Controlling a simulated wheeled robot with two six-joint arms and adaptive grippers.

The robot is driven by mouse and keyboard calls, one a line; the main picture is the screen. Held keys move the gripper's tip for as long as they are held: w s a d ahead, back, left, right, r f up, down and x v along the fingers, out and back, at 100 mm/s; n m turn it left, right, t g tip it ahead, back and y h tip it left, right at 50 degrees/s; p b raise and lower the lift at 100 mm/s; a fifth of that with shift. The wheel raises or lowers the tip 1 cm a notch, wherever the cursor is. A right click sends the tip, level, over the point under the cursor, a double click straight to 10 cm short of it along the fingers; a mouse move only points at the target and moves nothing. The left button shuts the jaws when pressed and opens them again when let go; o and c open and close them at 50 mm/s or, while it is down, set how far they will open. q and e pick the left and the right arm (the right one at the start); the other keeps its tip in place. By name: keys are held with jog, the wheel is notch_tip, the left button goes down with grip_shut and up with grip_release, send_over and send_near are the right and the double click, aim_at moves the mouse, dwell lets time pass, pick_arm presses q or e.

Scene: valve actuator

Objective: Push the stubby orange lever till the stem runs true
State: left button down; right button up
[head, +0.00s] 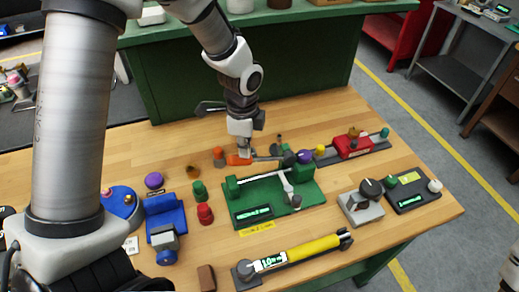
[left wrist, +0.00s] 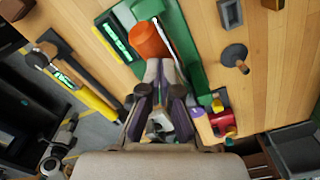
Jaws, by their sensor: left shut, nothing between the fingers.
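In the left wrist view the orange end (left wrist: 148,40) is just beyond the shut fingertips (left wrist: 160,68). The pale stem (head: 262,177) runs between the posts of the green fixture, and a light arm with a grey foot stands at its right. My right gripper is not in view.
A yellow cylinder gauge (head: 312,249) lies in front. A red block on a rail (head: 352,144) is at the back right, and a grey dial block (head: 360,207) is at the right. Blue vise (head: 165,213) and coloured knobs stand at the left.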

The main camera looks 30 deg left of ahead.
aim_at(242, 162)
pick_arm(q)
jog(key=shift+f, duration=0.2)
dwell(0.4)
jog(key=shift+s+a+f+b, duration=0.1)
jog(key=shift+s+f+b, duration=0.1)
jog(key=shift+f, duration=0.15)
jog(key=shift+s+a+f+b, duration=0.1)
jog(key=shift+f+b, duration=0.1)
jog(key=shift+f, duration=0.35)
jog(key=shift+f+b, duration=0.45)
jog(key=shift+f, duration=0.15)
jog(key=shift+s+f, duration=0.1)
jog(key=shift+f, duration=0.05)
dwell(0.4)
jog(key=shift+a+f+b, duration=0.1)
jog(key=shift+f+b, duration=0.35)
jog(key=shift+f, duration=0.35)
dwell(0.7)
